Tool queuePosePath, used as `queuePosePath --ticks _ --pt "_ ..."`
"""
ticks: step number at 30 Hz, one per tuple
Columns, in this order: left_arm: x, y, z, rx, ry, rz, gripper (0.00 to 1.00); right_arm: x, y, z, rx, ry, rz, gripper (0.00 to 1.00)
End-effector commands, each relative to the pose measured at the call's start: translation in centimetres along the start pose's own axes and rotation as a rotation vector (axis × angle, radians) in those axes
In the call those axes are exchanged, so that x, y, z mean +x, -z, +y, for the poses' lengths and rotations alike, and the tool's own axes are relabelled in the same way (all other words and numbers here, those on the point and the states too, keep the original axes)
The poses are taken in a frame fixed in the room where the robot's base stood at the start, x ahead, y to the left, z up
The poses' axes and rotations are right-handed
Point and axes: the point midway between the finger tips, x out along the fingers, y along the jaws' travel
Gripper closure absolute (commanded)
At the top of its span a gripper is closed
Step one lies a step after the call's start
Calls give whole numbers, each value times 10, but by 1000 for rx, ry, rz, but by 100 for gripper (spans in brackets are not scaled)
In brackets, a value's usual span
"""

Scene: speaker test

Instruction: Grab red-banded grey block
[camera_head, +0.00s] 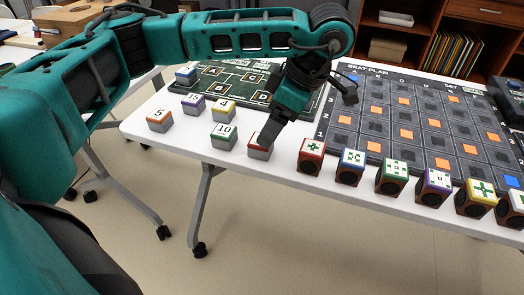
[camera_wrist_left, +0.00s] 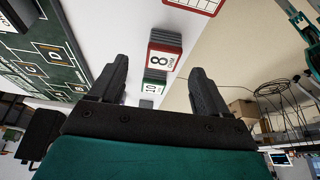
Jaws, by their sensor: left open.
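The red-banded grey block (camera_head: 259,154) stands near the front edge of the white table, partly hidden by my left gripper in the head view. In the left wrist view, the same block (camera_wrist_left: 166,54) shows a white top with an 8 and a red band. My left gripper (camera_head: 268,138) points down at the block in the head view. In the left wrist view, my left gripper (camera_wrist_left: 159,68) is open, with the block beyond and between its two dark fingertips. I cannot tell whether a finger touches it. My right gripper is not in view.
A green-banded block (camera_head: 224,137) marked 10 stands close to the left, with an orange-banded block (camera_head: 159,120) farther left. A red cube (camera_head: 311,156) starts a row of coloured cubes to the right. A green board (camera_head: 248,76) and a seat-plan board (camera_head: 350,103) lie behind.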

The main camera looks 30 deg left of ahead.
Motion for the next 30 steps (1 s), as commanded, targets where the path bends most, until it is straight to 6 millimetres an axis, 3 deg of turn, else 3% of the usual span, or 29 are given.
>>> queuePosePath --ticks 8,15,23,30 --pt "20 1 -2 0 1 1 23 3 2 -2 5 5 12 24" --pt "56 4 -5 0 1 0 23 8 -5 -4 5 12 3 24" --pt "60 4 -5 1 0 -1 23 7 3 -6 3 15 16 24" --pt "60 4 -4 1 0 -1 44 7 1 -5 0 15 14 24"
